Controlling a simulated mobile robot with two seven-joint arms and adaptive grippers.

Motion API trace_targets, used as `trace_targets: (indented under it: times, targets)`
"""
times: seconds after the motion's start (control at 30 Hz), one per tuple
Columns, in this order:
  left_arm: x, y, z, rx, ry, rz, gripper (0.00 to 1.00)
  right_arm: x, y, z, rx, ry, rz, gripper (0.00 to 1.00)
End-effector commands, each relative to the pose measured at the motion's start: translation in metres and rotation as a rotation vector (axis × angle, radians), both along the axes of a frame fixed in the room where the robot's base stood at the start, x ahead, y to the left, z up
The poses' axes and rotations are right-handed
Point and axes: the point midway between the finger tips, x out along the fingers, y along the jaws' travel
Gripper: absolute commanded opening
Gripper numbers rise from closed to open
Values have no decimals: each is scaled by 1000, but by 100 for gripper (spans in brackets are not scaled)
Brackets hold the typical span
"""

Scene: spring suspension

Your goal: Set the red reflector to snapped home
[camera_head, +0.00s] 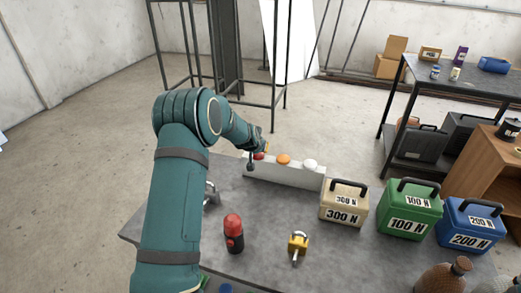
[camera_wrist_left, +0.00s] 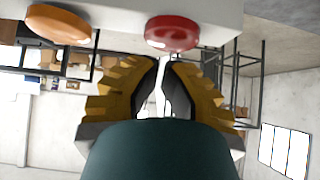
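The red reflector (camera_head: 259,156) is a round dome at the left end of a pale rail (camera_head: 285,174) at the table's far edge. It also shows in the left wrist view (camera_wrist_left: 172,33), where its rim stands out from the pale surface. My left gripper (camera_head: 261,147) is at the red reflector and partly covers it in the head view. In the left wrist view its yellow fingers (camera_wrist_left: 162,62) have their tips close together, just beside the reflector, with nothing seen between them. I cannot tell whether they touch it. My right gripper is out of view.
An orange reflector (camera_head: 284,159) and a white one (camera_head: 310,164) sit along the rail. Tan (camera_head: 344,204), green (camera_head: 410,210) and blue (camera_head: 470,225) weight cases stand right. A red-topped black bottle (camera_head: 233,233) and a yellow clamp-like piece (camera_head: 298,245) stand nearer on the table.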

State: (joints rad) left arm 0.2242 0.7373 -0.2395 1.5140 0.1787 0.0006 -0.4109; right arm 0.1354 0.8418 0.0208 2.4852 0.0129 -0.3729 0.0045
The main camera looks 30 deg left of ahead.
Motion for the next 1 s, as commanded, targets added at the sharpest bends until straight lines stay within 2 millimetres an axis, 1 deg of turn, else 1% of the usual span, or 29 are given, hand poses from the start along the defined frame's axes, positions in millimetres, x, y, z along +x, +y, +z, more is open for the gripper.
trace_targets:
  times: [0.03,0.07,0.13,0.3,0.5,0.7,1.0]
  targets:
    - [1,2,18,3,-8,-1,0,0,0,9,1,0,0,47]
    - [2,2,25,2,-9,-1,0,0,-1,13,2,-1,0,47]
    - [-10,-1,33,2,-10,-3,0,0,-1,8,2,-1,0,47]
    - [-34,-7,57,3,-13,-1,0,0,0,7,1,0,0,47]
    - [-55,-12,80,5,-13,-3,0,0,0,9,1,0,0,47]
    - [-65,-14,90,3,-12,-2,0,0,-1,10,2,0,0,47]
    - [-66,-14,91,4,-12,-1,0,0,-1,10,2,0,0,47]
